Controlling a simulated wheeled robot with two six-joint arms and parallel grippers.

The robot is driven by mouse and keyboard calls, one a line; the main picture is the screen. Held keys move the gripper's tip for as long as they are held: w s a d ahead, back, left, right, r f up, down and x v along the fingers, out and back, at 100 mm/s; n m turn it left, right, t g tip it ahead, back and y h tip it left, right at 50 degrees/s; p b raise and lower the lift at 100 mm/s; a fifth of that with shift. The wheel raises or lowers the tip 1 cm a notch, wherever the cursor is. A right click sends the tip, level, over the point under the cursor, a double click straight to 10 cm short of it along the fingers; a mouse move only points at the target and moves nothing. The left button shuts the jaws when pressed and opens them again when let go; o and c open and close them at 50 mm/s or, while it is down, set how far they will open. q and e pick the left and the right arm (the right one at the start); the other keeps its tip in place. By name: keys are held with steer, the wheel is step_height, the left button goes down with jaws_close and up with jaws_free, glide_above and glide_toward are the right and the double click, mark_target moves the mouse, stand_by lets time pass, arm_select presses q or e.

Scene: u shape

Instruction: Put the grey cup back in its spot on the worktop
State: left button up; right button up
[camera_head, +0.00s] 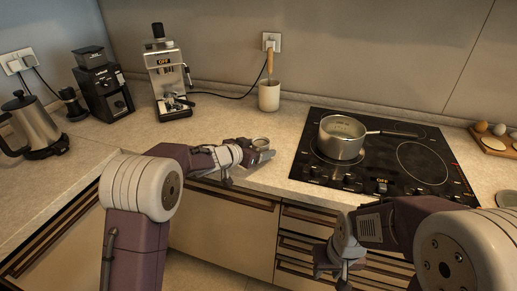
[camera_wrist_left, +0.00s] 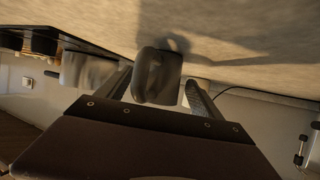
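The grey cup (camera_head: 261,143) is at the front part of the worktop (camera_head: 225,120), left of the hob. My left gripper (camera_head: 254,153) reaches it from the left. In the left wrist view the cup (camera_wrist_left: 158,78) sits between my two fingers, which appear to be against its sides, with its handle facing the camera. A shadow lies beside the cup on the worktop; I cannot tell whether its base touches. My right gripper (camera_head: 340,262) hangs in front of the drawers, away from the cup; its finger gap is unclear.
A pot (camera_head: 341,138) stands on the black hob (camera_head: 420,160) to the right. A utensil holder (camera_head: 269,96), a coffee machine (camera_head: 168,80), a grinder (camera_head: 102,88) and a kettle (camera_head: 35,128) stand behind and left. The worktop between them and the cup is clear.

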arm_select(q)
steer(key=shift+r, duration=0.2)
steer(key=shift+s+a+r, duration=0.2)
steer(key=shift+s, duration=0.05)
steer(key=p+v, duration=0.2)
steer(key=v, duration=0.8)
steer(key=shift+s+a+r, duration=0.2)
steer(key=shift+s, duration=0.1)
steer(key=shift+s+a, duration=0.15)
steer(key=shift+s, duration=0.1)
